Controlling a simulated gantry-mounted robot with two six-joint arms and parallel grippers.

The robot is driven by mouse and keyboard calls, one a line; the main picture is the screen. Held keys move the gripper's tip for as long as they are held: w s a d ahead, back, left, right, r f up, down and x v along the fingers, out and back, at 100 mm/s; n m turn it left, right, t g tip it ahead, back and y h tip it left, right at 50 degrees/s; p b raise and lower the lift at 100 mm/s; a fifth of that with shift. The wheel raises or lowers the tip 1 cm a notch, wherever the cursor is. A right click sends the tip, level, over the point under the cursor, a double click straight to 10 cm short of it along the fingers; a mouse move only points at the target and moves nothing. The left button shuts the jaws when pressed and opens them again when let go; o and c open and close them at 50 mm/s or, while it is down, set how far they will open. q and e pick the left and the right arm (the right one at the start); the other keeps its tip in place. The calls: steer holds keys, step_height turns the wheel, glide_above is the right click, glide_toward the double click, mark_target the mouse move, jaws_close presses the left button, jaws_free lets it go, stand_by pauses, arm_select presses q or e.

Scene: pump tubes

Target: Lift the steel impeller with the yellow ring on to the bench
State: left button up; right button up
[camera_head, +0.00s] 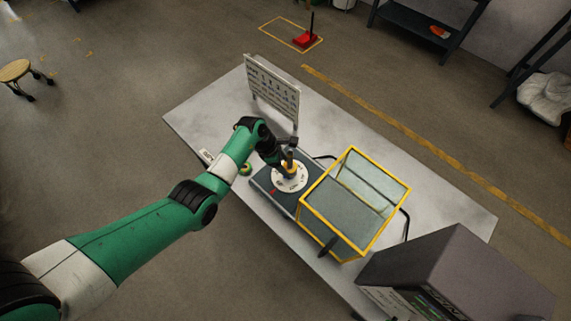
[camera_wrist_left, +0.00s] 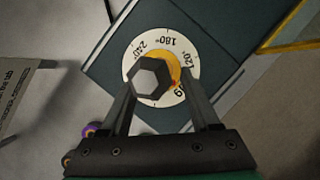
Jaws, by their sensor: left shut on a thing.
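My left gripper (camera_head: 288,163) is over the white round dial (camera_head: 300,184) of a dark flat device. In the left wrist view, its fingers (camera_wrist_left: 160,85) are shut on a grey piece with a hexagonal top (camera_wrist_left: 148,76), which I take to be the steel impeller. A yellow curved part (camera_wrist_left: 176,64) shows beside and below the hexagon, over the dial with its degree marks (camera_wrist_left: 150,42). I cannot tell whether the impeller touches the dial. The fingers hide part of it. My right gripper is not in view.
A yellow-framed clear box (camera_head: 351,205) stands right of the device. A white board (camera_head: 272,92) stands behind, and a big grey box (camera_head: 455,270) at front right. A small ring-shaped thing (camera_head: 246,169) lies left of the device. The left bench top (camera_head: 208,108) is clear.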

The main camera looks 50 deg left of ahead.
mark_target(286, 167)
arm_select(q)
jaws_close()
steer(key=shift+r+p, duration=0.7)
steer(key=shift+p, duration=0.15)
stand_by(0.3)
step_height(286, 167, up, 15)
steer(key=p, duration=1.5)
steer(key=shift+p, duration=0.4)
stand_by(0.3)
